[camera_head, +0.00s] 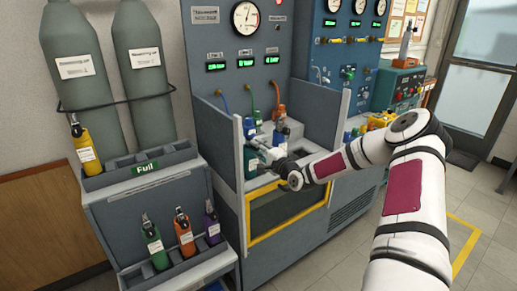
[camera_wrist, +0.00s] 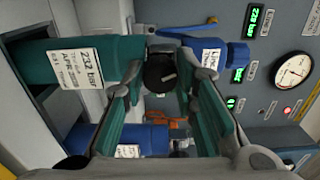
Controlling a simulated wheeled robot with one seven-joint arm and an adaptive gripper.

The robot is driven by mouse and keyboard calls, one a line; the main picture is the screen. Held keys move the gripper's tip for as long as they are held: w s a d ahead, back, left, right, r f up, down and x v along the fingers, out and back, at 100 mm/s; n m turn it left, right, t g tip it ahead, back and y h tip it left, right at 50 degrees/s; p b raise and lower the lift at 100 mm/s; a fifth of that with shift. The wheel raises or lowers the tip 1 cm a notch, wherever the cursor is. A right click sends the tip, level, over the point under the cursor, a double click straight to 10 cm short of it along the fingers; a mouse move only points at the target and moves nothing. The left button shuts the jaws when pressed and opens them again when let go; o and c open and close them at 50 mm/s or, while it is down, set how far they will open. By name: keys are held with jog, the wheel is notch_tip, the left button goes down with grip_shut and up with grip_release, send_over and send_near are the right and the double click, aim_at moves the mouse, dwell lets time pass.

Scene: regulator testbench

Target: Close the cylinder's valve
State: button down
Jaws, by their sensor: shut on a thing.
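A teal cylinder (camera_head: 250,167) with a white label stands in the bench's recessed bay in the head view. In the turned wrist view the teal cylinder (camera_wrist: 115,57) lies across the left, its label reading about 232 bar. Its dark round valve knob (camera_wrist: 160,72) sits between the fingers of my gripper (camera_wrist: 175,62). My gripper (camera_head: 263,152) is shut on this knob, at the top of the cylinder. In the head view the gripper and arm hide the knob.
Blue cylinders (camera_wrist: 130,141) are close by in the bay, one also in the head view (camera_head: 280,137). Side panels (camera_head: 238,165) bound the bay. A rack (camera_head: 165,230) with small cylinders stands left. Pressure gauges (camera_head: 245,18) are on the panel above. Floor is open at right.

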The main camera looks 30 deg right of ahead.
jog(key=m, duration=0.4)
jog(key=shift+m, duration=0.3)
dwell(0.3)
jog(key=c, duration=1.3)
grip_release()
jog(key=shift+s, duration=0.1)
jog(key=s, duration=1.2)
jog(key=shift+d, duration=0.2)
jog(key=shift+w, duration=0.1)
